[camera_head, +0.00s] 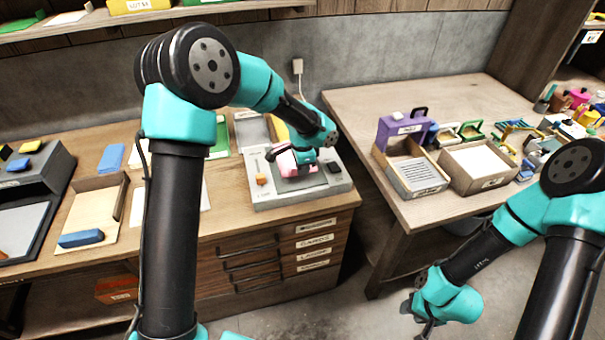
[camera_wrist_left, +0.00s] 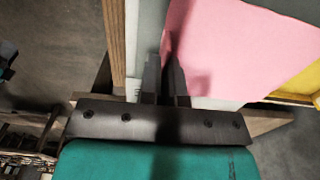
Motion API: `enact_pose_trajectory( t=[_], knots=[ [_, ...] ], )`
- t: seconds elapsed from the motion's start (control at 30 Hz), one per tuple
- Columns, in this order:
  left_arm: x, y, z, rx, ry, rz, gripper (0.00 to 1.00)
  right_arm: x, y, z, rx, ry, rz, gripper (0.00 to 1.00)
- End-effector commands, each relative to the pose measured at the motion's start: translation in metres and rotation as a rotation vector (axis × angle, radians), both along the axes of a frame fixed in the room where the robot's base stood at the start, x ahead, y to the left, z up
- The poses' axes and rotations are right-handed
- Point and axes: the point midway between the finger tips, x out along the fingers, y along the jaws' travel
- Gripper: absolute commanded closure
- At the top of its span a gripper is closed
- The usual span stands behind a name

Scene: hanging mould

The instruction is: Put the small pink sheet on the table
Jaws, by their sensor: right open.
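The small pink sheet (camera_head: 299,169) shows on the grey-white tabletop device (camera_head: 262,192), partly hidden by my left gripper (camera_head: 303,160). In the left wrist view the pink sheet (camera_wrist_left: 235,50) fills the upper right. Its left edge runs down to the fingertips of my left gripper (camera_wrist_left: 161,55). The two fingers are close together, and one overlaps the sheet. I cannot tell whether the sheet is pinched between them. My right gripper (camera_head: 425,318) is open, low at the right over the floor and away from the tables. The wooden table (camera_head: 345,105) stands on the right.
The left wooden bench (camera_head: 235,215) holds the device, trays and a blue block (camera_head: 81,238). The right table holds a purple box (camera_head: 402,130), wooden trays (camera_head: 480,165) and several small items. Its left part is bare. A floor gap separates the two.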

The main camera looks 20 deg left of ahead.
Motion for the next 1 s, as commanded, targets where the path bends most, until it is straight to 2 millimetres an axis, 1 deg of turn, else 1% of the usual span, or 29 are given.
enact_pose_trajectory(
  t=[0.07, 0.17, 0.2, 0.33, 0.43, 0.87, 0.9, 1.0],
  knots=[
    [0.001, 0.000, 0.000, 0.000, 0.000, 0.000, 1.00, 0.000, 0.000, 0.000, 0.000, 0.000, 0.000, 0.57],
    [0.007, 0.002, -0.001, 0.000, 0.000, 0.002, 1.00, 0.000, 0.000, 0.000, 0.000, 0.000, 0.000, 0.57],
    [0.009, 0.003, -0.004, 0.000, 0.001, 0.001, 1.00, 0.000, 0.000, 0.000, 0.000, 0.000, 0.000, 0.57],
    [0.007, 0.003, -0.024, 0.000, 0.004, -0.001, 1.00, 0.000, 0.000, 0.000, 0.000, 0.000, 0.000, 0.57],
    [0.008, 0.003, -0.034, 0.000, 0.002, 0.000, 1.00, 0.000, 0.000, 0.000, 0.000, 0.000, 0.000, 0.57],
    [0.008, 0.002, -0.039, 0.000, 0.000, 0.000, 1.00, 0.000, 0.000, 0.000, 0.000, 0.000, 0.000, 0.57],
    [0.008, 0.002, -0.039, 0.000, 0.000, 0.000, 0.95, 0.000, 0.000, 0.000, 0.000, 0.000, 0.000, 0.57],
    [0.008, 0.002, -0.039, 0.000, 0.000, 0.000, 0.85, 0.000, 0.000, 0.000, 0.000, 0.000, 0.000, 0.57]
  ],
)
